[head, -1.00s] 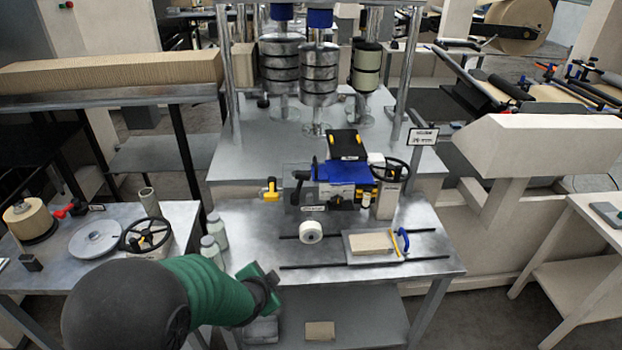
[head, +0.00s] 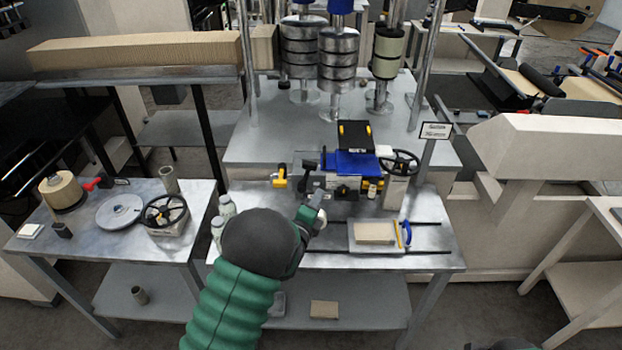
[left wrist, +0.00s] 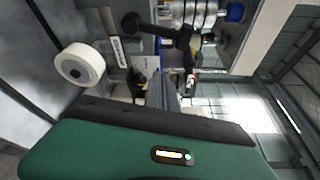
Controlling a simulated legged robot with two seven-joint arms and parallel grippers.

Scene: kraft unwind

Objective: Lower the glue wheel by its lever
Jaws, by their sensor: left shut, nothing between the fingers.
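The glue unit (head: 352,165), with a blue cover, stands at the back of the metal table. A black lever with a round knob (head: 309,165) rises at its left side; the lever also shows in the left wrist view (left wrist: 160,29). I cannot make out the glue wheel for certain. My left gripper (head: 316,207) is shut and empty, in front of the unit and below the lever, apparently apart from it. In the left wrist view its grey fingers (left wrist: 163,90) point toward the unit. A white roll (left wrist: 80,65) lies beside them; the gripper mostly hides it in the head view.
A yellow-handled part (head: 279,178) stands left of the unit, a black handwheel (head: 399,163) to its right. A tray with a tan block (head: 374,233) lies on the table's right. Bottles (head: 226,206) stand at its left edge.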

